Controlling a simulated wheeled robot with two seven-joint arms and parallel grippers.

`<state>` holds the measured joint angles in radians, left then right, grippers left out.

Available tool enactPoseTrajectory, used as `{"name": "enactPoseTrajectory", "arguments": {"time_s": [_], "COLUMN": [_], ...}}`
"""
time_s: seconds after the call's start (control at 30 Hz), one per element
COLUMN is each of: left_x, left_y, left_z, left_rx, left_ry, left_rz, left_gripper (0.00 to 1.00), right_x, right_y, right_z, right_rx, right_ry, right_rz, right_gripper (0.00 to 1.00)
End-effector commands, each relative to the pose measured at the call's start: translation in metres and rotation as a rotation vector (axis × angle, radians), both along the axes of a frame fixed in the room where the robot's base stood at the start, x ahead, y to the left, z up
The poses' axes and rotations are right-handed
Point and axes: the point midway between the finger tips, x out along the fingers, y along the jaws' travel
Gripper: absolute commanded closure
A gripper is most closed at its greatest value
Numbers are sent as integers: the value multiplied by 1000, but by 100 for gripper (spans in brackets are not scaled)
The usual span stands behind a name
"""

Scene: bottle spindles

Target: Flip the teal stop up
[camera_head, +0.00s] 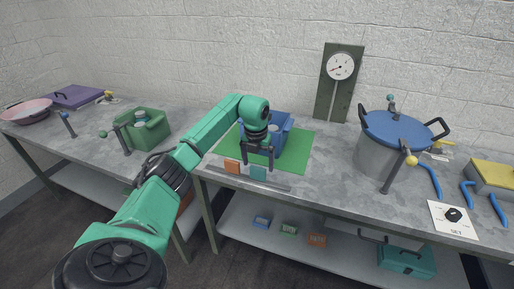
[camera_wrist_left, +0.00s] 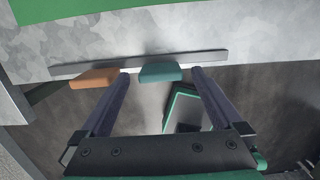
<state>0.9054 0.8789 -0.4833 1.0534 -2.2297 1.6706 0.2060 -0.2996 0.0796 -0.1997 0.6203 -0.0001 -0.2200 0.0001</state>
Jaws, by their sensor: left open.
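The teal stop (camera_head: 258,173) is a small flat block at the long grey bar (camera_head: 279,187) along the table's front edge. It also shows in the left wrist view (camera_wrist_left: 160,74), on the near side of the bar. An orange stop (camera_head: 232,166) sits to its left on the same bar, also in the left wrist view (camera_wrist_left: 95,79). My left gripper (camera_head: 257,164) is open above the teal stop, pointing down. In the left wrist view its fingers (camera_wrist_left: 161,70) appear on either side of the teal stop, the left one between the two stops. Contact cannot be told.
A blue crate (camera_head: 286,133) stands on a green mat (camera_head: 298,158) behind my gripper. A green crate (camera_head: 150,131) is at left. A large pot (camera_head: 376,158) and a lever with a yellow knob (camera_head: 393,177) are at right. Small boxes lie on the lower shelf.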

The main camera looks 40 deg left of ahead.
Motion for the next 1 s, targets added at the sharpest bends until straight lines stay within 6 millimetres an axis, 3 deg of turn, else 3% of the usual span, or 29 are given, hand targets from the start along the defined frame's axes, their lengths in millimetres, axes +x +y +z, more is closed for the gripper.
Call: {"name": "enactPoseTrajectory", "arguments": {"time_s": [0.3, 0.4, 0.57, 1.0], "left_x": [-9, -11, -14, -14], "left_y": [-3, -4, -4, -4], "left_z": [87, 107, 118, 118], "left_rx": [1, 1, 1, 1], "left_ry": [-6, -4, -1, -1], "left_rz": [0, 0, 0, 0], "left_gripper": [0, 0, 0, 0], "right_x": [0, 0, 0, -1], "right_y": [1, 1, 1, 1], "right_z": [-11, -11, -11, -11], "right_rx": [1, 1, 1, 1], "right_ry": [0, 0, 0, 1], "right_rz": [0, 0, 0, 0], "right_gripper": [32, 32, 32, 32]}}
